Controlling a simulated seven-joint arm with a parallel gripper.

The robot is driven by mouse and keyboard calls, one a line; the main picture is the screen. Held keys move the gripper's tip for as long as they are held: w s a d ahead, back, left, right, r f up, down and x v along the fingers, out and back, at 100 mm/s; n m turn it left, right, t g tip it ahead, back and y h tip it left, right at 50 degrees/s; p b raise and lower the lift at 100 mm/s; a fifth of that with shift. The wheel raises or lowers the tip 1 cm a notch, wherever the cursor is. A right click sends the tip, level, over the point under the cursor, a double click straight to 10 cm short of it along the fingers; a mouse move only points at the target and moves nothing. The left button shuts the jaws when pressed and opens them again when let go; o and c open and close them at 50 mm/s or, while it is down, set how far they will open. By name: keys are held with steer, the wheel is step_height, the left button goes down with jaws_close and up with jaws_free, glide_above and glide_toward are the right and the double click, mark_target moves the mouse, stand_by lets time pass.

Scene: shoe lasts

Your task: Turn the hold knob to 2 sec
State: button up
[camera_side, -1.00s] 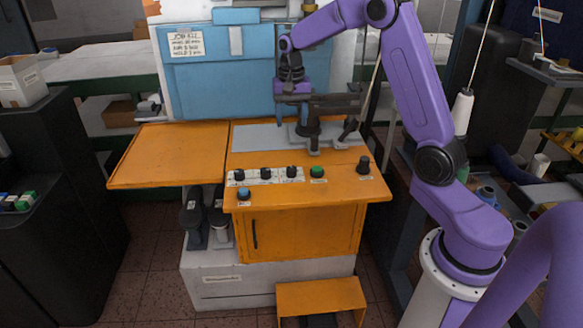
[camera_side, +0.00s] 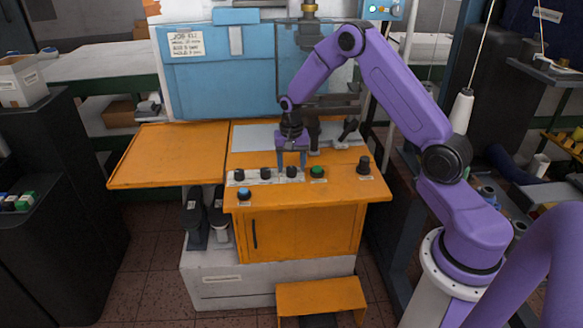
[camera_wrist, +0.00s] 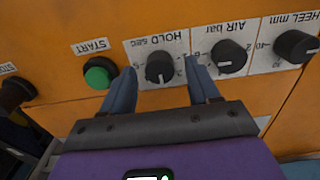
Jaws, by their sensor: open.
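The hold knob (camera_wrist: 160,67) is black and round, on a white plate lettered "HOLD sec", upside down in the wrist view. Its white pointer line faces the bottom of that view; the small scale numbers are hard to read. In the side view the hold knob (camera_side: 291,172) is the rightmost of three black knobs on the panel. My gripper (camera_wrist: 160,68) is open, with one blue finger on each side of this knob. In the side view my gripper (camera_side: 291,165) points down at it. I cannot tell whether the fingers touch the knob.
The air knob (camera_wrist: 229,56) sits close beside one finger, with the heel knob (camera_wrist: 296,47) beyond it. The green start button (camera_wrist: 98,73) is near the other finger. A blue button (camera_side: 244,193) is lower on the orange cabinet (camera_side: 300,230). A job note (camera_side: 187,44) hangs behind.

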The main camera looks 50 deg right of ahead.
steer(key=shift+f, duration=0.75)
steer(key=c, duration=1)
steer(key=shift+c, duration=0.2)
steer(key=shift+n, duration=0.4)
steer(key=n, duration=0.3)
steer(key=shift+n, duration=2.5)
